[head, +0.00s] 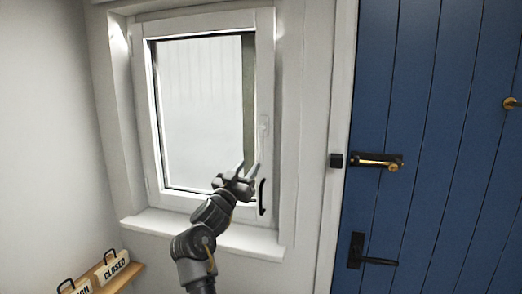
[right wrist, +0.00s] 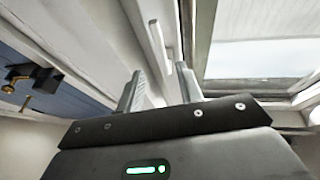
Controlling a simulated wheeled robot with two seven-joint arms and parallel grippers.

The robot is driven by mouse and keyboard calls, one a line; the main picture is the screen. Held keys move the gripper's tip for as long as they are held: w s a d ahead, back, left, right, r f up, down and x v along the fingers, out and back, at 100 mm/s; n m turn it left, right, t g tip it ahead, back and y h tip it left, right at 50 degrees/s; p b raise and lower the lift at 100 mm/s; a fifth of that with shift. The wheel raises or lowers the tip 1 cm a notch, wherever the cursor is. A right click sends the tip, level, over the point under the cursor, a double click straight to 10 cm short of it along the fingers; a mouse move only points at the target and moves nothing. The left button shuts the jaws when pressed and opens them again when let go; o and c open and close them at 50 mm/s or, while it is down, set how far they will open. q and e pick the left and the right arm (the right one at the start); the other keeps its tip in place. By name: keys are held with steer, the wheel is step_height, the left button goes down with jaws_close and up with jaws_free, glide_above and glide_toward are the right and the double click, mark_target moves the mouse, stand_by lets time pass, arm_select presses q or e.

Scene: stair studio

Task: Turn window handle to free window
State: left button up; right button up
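The white-framed window (head: 200,110) looks shut in the wall left of the blue door. A small white handle (head: 265,126) is on the right side of its frame, pointing roughly up and down; a pale bar that looks like it shows in the right wrist view (right wrist: 158,46). A black curved pull (head: 262,197) sits lower on the same side. My right gripper (head: 249,167) is in front of the lower right of the window, below the white handle. Its two fingers stand apart with nothing between them in the right wrist view (right wrist: 158,82). My left gripper is out of view.
A white sill (head: 255,240) juts out below the window. The blue door (head: 430,90) on the right has a brass-and-black latch (head: 378,161) and a black lever handle (head: 375,261). Signs (head: 112,268) stand on a wooden ledge at lower left.

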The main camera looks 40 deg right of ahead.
mark_target(260, 150)
steer(key=p+x, duration=0.3)
steer(key=x, duration=0.5)
steer(key=shift+w+d+r, duration=0.15)
steer(key=shift+d+r, duration=0.15)
steer(key=shift+p+x, duration=0.45)
steer(key=shift+x, duration=0.35)
steer(key=shift+f, duration=0.1)
jaws_close()
